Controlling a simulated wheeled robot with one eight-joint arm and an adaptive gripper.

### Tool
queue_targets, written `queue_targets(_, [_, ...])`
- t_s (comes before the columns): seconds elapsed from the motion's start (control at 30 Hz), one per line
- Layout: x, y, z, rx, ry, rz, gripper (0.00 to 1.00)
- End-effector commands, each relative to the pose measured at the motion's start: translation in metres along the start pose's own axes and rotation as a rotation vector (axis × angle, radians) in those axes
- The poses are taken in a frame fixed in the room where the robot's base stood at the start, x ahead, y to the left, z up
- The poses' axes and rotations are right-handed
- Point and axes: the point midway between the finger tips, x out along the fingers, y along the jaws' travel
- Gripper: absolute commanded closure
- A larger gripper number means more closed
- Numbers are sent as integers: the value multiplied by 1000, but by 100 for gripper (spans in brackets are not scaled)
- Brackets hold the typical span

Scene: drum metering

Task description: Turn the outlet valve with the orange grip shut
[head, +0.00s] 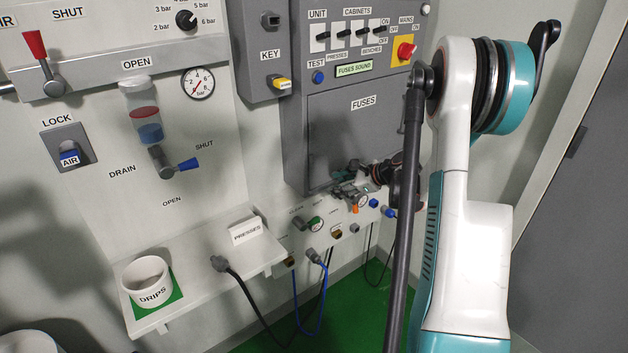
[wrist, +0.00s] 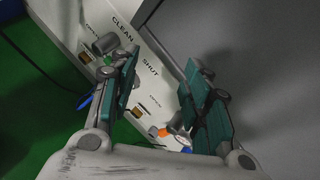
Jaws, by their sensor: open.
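The outlet valve's orange grip (head: 355,209) shows low on the pale outlet panel in the head view, just below my gripper (head: 348,190). In the wrist view the orange grip (wrist: 163,132) is small and lies between the two fingers, nearer the palm in the picture. Grey metal shows beside it; the rest of the valve is partly hidden. My gripper (wrist: 162,62) is open, its green-padded fingers wide apart with nothing held. I cannot tell how far the fingertips are from the panel. The words SHUT and CLEAN are printed on the panel between and beyond the fingers.
A green-gripped valve (head: 315,223) and blue grips (head: 389,212) are on the same low panel. A blue hose (head: 320,310) and black cables hang below. The grey fuse cabinet (head: 345,135) stands directly above. A shelf with the DRIPS cup (head: 147,281) juts out at left.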

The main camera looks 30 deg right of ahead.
Motion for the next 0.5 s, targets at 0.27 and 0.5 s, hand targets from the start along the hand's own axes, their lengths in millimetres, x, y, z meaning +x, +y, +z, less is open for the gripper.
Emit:
queue_targets(0.27, [-4, 21, 43, -121, 37, 24, 56])
queue_targets(0.5, [-5, 36, 71, -208, 62, 36, 56])
